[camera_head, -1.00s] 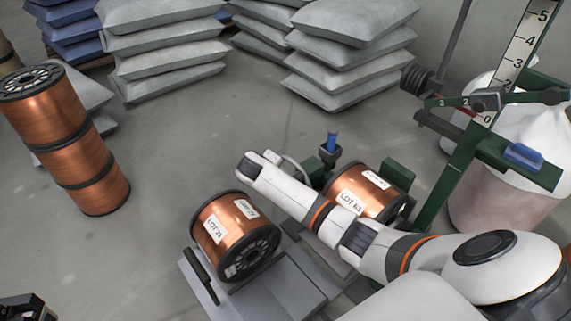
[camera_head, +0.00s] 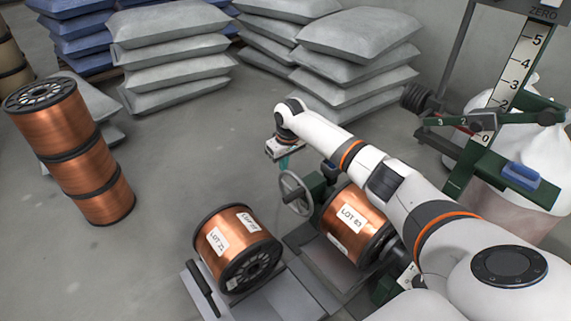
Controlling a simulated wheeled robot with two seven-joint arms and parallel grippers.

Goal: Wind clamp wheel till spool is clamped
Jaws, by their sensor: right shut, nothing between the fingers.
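The clamp wheel (camera_head: 296,193) is a grey spoked handwheel on the left side of a green clamp block (camera_head: 318,184). A copper spool labelled LOT 63 (camera_head: 346,226) lies on its side just right of that block, partly behind my right arm. I cannot tell whether the clamp touches the spool. My right gripper (camera_head: 286,163) is shut and empty, pointing down just above and left of the wheel. Its fingertips are small here, and contact with the wheel is not clear. My left gripper is out of view.
Another copper spool, LOT 21 (camera_head: 237,246), lies on a grey plate (camera_head: 279,296) at the front. A stack of copper spools (camera_head: 80,160) stands at left. Grey sacks (camera_head: 168,55) are piled behind. A green scale frame (camera_head: 487,165) stands at right. Floor between is clear.

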